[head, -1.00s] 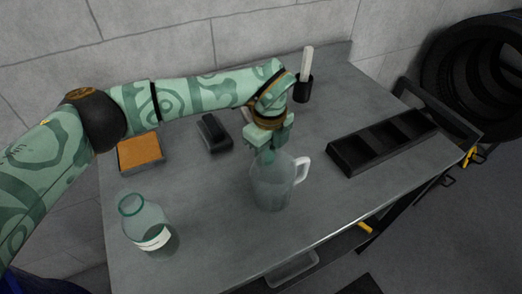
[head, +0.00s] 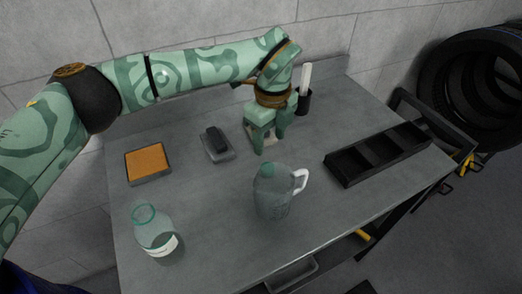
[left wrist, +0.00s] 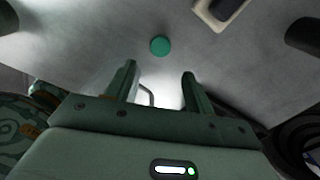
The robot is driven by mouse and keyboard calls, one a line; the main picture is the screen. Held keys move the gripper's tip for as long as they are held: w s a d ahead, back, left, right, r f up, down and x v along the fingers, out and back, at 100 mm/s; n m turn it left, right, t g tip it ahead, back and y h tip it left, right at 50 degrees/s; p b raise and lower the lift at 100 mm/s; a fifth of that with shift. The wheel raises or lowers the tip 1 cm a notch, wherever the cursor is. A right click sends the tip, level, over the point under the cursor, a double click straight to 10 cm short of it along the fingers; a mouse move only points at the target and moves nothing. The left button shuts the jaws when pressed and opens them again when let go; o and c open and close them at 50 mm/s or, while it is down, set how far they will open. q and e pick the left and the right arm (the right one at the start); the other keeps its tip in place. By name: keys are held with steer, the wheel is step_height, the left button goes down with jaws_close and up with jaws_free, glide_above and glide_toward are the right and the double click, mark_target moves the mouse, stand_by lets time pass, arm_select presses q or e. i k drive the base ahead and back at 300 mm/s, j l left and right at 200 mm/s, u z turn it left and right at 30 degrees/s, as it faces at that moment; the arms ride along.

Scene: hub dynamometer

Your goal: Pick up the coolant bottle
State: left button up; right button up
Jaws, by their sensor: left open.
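A clear bottle (head: 157,240) with a green neck ring and a white label stands upright at the front left of the bench. A clear jug (head: 273,200) with a white handle and greenish top stands at the middle. No readable text shows which holds coolant; the left one is bottle-shaped. My left gripper (head: 265,147) is open, pointing down just behind the jug, apart from the bottle. In the left wrist view its two fingers (left wrist: 158,80) are spread with nothing gripped. A green disc (left wrist: 160,46) shows beyond them. My right gripper is not in view.
An orange-topped tray (head: 147,162) and a black block (head: 216,140) on a grey base lie at the back left. A black cup (head: 303,103) with a white stick stands behind my gripper. A black compartment tray (head: 378,153) lies at right. The front middle is clear.

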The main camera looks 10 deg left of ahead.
mark_target(154, 230)
steer(key=k+l, duration=1.25)
